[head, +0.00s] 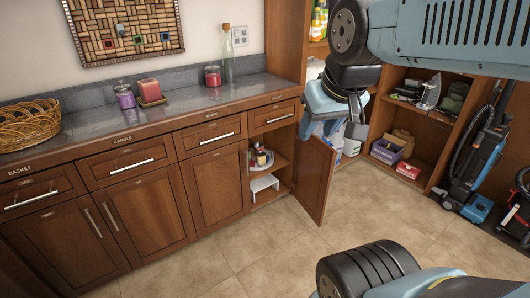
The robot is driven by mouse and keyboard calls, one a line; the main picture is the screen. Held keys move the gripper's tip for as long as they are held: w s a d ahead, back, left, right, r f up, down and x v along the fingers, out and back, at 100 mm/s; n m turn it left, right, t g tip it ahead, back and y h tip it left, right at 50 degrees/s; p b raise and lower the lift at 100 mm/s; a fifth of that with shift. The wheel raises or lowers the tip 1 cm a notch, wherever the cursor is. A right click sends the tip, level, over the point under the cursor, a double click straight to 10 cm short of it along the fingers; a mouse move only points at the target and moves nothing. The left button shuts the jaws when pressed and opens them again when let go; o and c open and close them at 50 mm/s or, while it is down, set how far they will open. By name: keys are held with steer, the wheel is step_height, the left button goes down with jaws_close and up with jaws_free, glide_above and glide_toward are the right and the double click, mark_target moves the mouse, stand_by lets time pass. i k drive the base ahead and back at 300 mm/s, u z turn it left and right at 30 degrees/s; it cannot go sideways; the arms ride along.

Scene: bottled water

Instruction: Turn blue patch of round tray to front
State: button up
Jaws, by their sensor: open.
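The round tray (268,165) sits on the shelf inside the open lower cabinet, left of the open door. It is small in the head view, with a few small jars or cans (261,157) on it. I cannot make out a blue patch on it. My gripper (331,128) hangs in the air to the right of the cabinet opening, above the open door. It is open and apart from the tray. Its fingertips are hard to separate from the pale things behind.
The cabinet door (315,177) stands open to the right of the tray. A white stand (263,183) is below the tray. The countertop (180,105) holds a basket (28,124), candles (149,91) and a bottle (227,67). A vacuum cleaner (478,160) stands right. The tiled floor before the cabinets is clear.

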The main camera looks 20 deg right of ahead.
mark_target(253, 167)
steer(key=u, duration=0.05)
steer(key=i, duration=1)
steer(key=z, duration=0.1)
